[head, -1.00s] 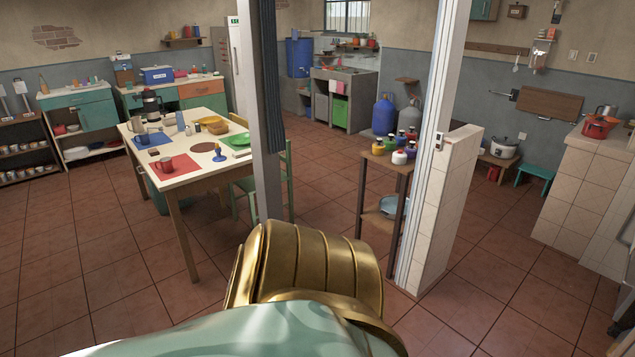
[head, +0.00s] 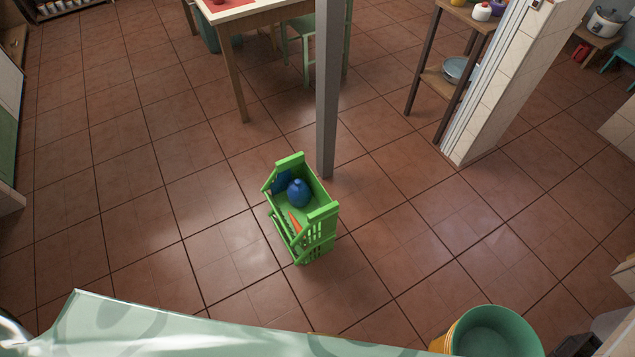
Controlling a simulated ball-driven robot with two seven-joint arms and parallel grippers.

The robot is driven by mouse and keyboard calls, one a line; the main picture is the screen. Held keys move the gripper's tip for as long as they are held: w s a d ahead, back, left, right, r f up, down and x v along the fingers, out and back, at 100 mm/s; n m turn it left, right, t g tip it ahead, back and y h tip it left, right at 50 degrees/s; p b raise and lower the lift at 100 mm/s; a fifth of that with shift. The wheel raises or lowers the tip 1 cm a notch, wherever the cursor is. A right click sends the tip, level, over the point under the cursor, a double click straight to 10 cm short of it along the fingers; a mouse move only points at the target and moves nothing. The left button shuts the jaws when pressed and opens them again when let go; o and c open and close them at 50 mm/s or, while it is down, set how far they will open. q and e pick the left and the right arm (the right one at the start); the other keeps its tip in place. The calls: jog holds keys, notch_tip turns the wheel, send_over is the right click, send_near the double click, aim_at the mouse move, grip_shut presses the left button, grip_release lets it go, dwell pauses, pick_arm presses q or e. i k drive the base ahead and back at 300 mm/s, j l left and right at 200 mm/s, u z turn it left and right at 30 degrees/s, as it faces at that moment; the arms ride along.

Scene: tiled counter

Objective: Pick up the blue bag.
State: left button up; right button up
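A small round blue bag (head: 299,193) with a gathered top sits inside a green slatted crate (head: 322,212) on the tiled floor, near the middle of the head view. A flat dark blue item (head: 282,181) is beside it at the crate's back left, and an orange item (head: 295,221) shows toward the crate's front. The lower part of the bag is hard to make out. Neither of my grippers is in view.
A grey post (head: 328,90) stands just behind the crate. A wooden table (head: 262,15) is at the back, a shelf stand (head: 447,80) and tiled half wall (head: 515,90) at the right. A round teal container (head: 495,335) is at the bottom right. Floor left of the crate is clear.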

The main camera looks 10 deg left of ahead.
aim_at(299, 193)
jog(key=u, duration=0.45)
jog(key=i+l+u, duration=0.55)
jog(key=i+l, duration=0.2)
jog(key=i+l+u, duration=0.25)
jog(key=l, duration=0.4)
